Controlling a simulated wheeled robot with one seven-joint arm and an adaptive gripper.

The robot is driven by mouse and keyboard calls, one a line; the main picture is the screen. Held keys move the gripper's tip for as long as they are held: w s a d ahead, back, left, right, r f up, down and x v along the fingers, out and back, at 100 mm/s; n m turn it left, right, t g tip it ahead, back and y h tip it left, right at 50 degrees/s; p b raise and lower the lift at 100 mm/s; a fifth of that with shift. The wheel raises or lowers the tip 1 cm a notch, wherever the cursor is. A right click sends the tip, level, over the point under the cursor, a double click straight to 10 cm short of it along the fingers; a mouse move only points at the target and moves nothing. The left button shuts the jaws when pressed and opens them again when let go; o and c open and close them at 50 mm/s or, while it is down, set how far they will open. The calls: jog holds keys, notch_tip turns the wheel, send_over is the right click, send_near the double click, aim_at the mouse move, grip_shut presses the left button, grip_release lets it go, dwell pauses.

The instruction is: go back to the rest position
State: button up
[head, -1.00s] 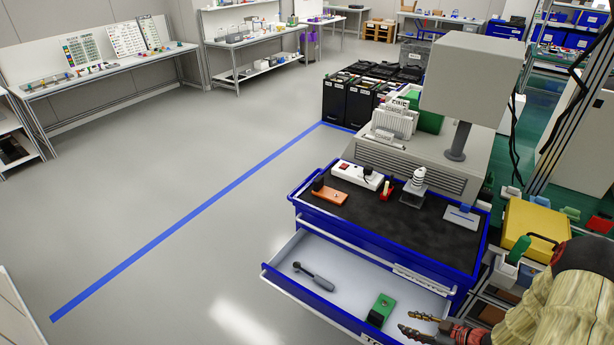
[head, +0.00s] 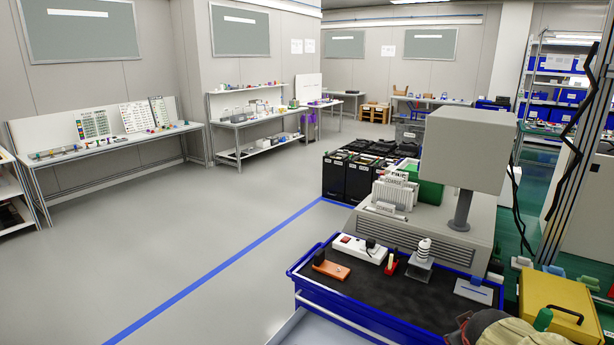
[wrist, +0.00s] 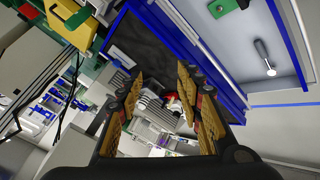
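My gripper (wrist: 160,77) shows in the wrist view with its two ribbed tan fingers wide apart and nothing between them. It is tilted towards the blue tool cabinet and the equipment behind it. In the head view the fingers are out of frame; only a tan part of my arm shows at the bottom right. The blue cabinet (head: 385,300) has a black top. Its open drawer (wrist: 240,40) shows in the wrist view, holding a ratchet (wrist: 265,58) and a green block (wrist: 222,7).
On the cabinet top are a power strip (head: 359,249), an orange block (head: 331,266) and a white insulator-like part (head: 424,250). A grey machine (head: 467,150) stands behind. A yellow case (head: 561,306) is at the right. The floor at the left is clear.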

jog(key=s+a+r+m+g+y+b, duration=0.1)
jog(key=s+a+y, duration=0.1)
jog(key=s+a, duration=0.6)
jog(key=s+a+r+m+y+b, duration=0.1)
jog(key=s+a+r+m, duration=0.1)
jog(key=s+a, duration=0.6)
jog(key=s, duration=0.4)
jog(key=shift+s+a+g+y+b, duration=0.25)
jog(key=shift+a+g+y+b, duration=0.1)
jog(key=shift+a+g+y, duration=0.05)
jog(key=shift+c, duration=0.4)
